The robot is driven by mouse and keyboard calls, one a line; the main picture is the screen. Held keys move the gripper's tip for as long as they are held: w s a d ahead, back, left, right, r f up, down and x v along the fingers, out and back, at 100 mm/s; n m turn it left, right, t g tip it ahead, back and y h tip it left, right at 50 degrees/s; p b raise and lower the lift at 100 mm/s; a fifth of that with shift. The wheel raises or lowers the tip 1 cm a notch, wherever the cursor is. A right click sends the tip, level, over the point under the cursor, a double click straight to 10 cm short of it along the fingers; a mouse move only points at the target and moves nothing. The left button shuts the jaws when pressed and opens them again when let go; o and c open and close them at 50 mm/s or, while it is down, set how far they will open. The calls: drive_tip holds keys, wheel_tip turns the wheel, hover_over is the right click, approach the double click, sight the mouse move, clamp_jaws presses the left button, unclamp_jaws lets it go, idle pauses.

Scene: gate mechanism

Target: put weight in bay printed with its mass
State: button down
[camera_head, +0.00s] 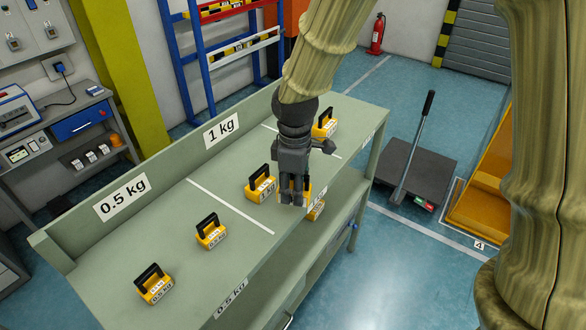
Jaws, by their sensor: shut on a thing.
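My gripper (293,198) is shut on a yellow weight (316,211) with a label too small to read. The gripper hides much of this weight. It is at the front side of the 1 kg bay; I cannot tell whether it touches the bench. The green bench (180,225) has white lines between its bays. The back wall carries a 0.5 kg sign (122,197) and a 1 kg sign (221,130). Two black-handled yellow weights, one at the left end (155,288) and one near the line (211,235), stand in the 0.5 kg bay. Another (261,189) stands in the 1 kg bay.
A further yellow weight (324,128) stands in the right bay, whose back sign is hidden by my arm. Right of the bench are a dark platform with a lever (418,172) and a yellow bin (480,205). A blue rack (205,60) stands behind.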

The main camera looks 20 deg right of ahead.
drive_tip(key=w+d+p, duration=0.1)
drive_tip(key=w, duration=0.2)
drive_tip(key=w+d+p, duration=0.1)
drive_tip(key=w, duration=0.2)
drive_tip(key=w+d+f+p, duration=0.1)
drive_tip(key=w, duration=0.2)
drive_tip(key=shift+w, duration=0.1)
drive_tip(key=shift+f+p, duration=0.8)
drive_tip(key=shift+f, duration=0.85)
drive_tip(key=shift+f, duration=0.1)
drive_tip(key=c, duration=1.1)
unclamp_jaws()
drive_tip(key=shift+f, duration=0.1)
drive_tip(key=shift+r+b, duration=2)
drive_tip(key=shift+r, duration=4.15)
